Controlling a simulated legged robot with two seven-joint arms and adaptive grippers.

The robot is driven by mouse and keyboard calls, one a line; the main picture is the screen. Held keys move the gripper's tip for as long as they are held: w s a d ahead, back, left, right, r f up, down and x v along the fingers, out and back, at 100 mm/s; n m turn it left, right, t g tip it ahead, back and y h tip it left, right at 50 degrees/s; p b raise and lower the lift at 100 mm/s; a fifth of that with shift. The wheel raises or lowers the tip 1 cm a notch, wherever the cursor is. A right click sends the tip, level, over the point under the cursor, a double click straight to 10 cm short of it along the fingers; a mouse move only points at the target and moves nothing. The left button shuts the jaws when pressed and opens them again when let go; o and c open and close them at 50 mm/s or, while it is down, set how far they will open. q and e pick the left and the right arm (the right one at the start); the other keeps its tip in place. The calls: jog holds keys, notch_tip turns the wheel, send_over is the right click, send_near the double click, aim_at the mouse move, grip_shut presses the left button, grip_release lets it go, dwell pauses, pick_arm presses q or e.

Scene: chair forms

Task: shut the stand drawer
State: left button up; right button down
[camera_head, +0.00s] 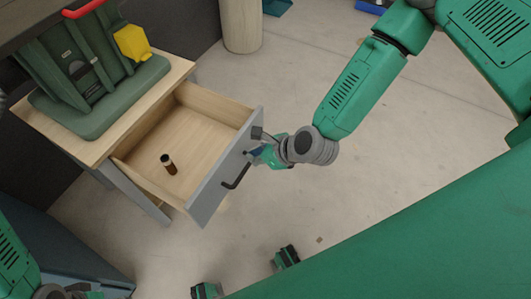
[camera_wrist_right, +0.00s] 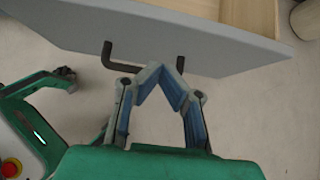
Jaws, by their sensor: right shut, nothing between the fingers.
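The stand drawer (camera_head: 205,125) is pulled well out of the wooden stand (camera_head: 182,72). Its grey front panel (camera_head: 225,168) carries a black bar handle (camera_head: 237,177), which also shows in the right wrist view (camera_wrist_right: 107,54). My right gripper (camera_head: 255,150) is at the outer side of the panel, near the handle's far end. In the right wrist view its fingertips (camera_wrist_right: 164,68) meet with nothing between them, close to the handle's right end; I cannot tell whether they touch it. Only a bit of my left gripper (camera_head: 85,293) shows at the bottom left, cut off by the frame.
A small brown bottle (camera_head: 168,164) stands inside the drawer. A green machine with a yellow part (camera_head: 132,43) and a red handle sits on the stand top. A beige cylinder (camera_head: 241,25) stands behind. The floor (camera_head: 350,180) right of the drawer is clear.

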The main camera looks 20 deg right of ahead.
aim_at(235, 149)
jog(key=w, duration=0.1)
jog(key=w+a, duration=0.2)
jog(key=shift+w+f, duration=0.25)
jog(key=shift+f, duration=0.1)
pick_arm(q)
jog(key=shift+d+f, duration=0.15)
jog(key=shift+f, duration=0.2)
pick_arm(e)
jog(key=shift+a, duration=0.25)
pick_arm(q)
jog(key=shift+b, duration=0.3)
pick_arm(e)
jog(key=shift+w, duration=0.2)
